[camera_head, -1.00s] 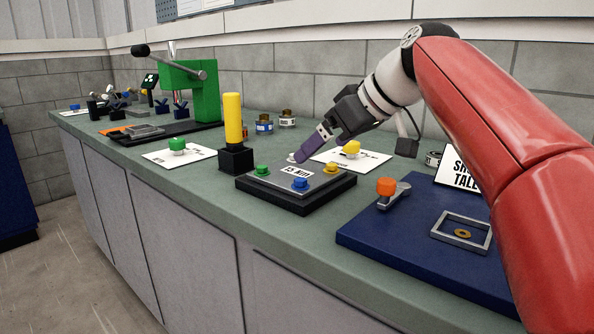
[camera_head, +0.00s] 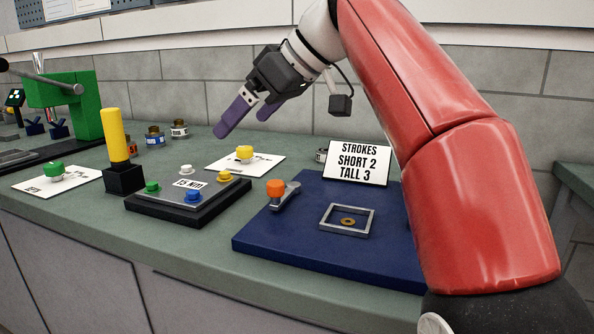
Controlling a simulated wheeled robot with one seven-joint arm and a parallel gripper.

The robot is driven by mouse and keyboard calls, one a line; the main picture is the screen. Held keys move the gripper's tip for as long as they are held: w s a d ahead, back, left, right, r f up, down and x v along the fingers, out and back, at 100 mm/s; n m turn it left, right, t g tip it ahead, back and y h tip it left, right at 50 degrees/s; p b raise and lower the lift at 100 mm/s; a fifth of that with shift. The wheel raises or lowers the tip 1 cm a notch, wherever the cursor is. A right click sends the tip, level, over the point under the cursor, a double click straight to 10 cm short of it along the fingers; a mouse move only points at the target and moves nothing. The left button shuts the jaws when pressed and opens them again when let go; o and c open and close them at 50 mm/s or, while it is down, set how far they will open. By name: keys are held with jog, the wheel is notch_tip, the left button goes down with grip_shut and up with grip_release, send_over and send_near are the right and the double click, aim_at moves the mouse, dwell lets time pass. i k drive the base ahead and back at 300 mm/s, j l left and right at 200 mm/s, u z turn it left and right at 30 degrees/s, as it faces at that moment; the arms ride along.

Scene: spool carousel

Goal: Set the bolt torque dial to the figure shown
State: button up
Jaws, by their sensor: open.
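Around the label are a green knob (camera_head: 152,187), a blue knob (camera_head: 194,196), a yellow knob (camera_head: 224,176) and a white knob (camera_head: 186,168). I cannot tell which part is the torque dial. My gripper (camera_head: 242,126) has purple fingers. It is open and empty, up in the air above and behind the panel, touching nothing.
A yellow post on a black block (camera_head: 124,180) stands left of the panel. White cards with a green knob (camera_head: 54,169) and a yellow knob (camera_head: 244,153) lie nearby. A blue board (camera_head: 300,246) at right bears an orange-topped lever (camera_head: 276,188) and a "STROKES SHORT 2 TALL 3" sign (camera_head: 358,163).

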aim_at(244, 153)
jog(key=k, duration=0.95)
